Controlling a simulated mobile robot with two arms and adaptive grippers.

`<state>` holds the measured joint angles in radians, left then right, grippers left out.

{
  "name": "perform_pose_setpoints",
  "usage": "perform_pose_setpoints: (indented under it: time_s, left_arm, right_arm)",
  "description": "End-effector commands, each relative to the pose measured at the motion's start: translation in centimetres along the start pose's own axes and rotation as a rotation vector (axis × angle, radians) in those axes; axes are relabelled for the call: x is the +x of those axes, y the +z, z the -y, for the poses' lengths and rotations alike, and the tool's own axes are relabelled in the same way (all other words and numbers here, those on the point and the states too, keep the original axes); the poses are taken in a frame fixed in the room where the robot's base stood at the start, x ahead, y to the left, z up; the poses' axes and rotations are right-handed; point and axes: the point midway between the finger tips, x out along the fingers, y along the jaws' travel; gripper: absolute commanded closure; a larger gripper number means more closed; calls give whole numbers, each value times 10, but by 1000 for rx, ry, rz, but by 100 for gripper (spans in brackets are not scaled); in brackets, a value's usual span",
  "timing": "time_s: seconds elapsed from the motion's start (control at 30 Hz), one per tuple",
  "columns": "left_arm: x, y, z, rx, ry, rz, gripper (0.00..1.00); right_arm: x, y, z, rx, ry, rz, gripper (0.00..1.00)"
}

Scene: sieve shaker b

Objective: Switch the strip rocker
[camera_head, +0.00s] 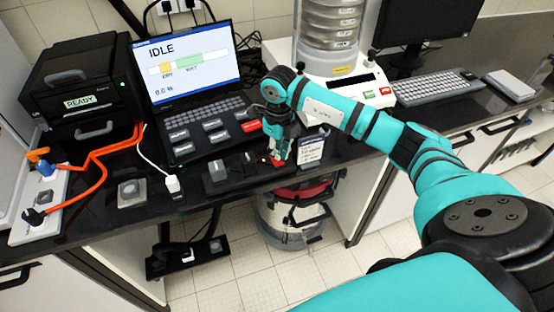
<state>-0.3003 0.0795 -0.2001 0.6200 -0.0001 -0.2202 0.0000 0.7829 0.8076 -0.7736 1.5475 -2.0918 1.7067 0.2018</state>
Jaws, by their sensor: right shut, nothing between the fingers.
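My right arm reaches in from the right, and its gripper (284,150) points down at the front edge of the bench, fingers shut with nothing between them. A small red part (277,162) shows right by the fingertips; I cannot tell whether they touch it or whether it is the rocker. A white strip (22,228) with orange, blue and black plugs lies at the far left. I cannot make out a rocker clearly on either strip. My left gripper is not in view.
A laptop-like panel (190,62) reads IDLE, behind the gripper. A black box (82,80) reads READY. The sieve shaker (330,75) stands behind my arm. A small grey-topped block (132,192) sits at the bench front. A red-topped bucket (298,215) stands below.

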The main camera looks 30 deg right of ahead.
Motion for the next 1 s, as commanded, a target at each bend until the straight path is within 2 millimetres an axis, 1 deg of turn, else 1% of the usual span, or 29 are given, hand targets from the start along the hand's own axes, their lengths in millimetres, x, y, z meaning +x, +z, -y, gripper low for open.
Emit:
perform_pose_setpoints:
  time_s: [1.0]
  left_arm:
    - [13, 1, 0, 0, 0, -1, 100]
  right_arm:
    - [16, 0, 0, 1, 0, 1, 100]
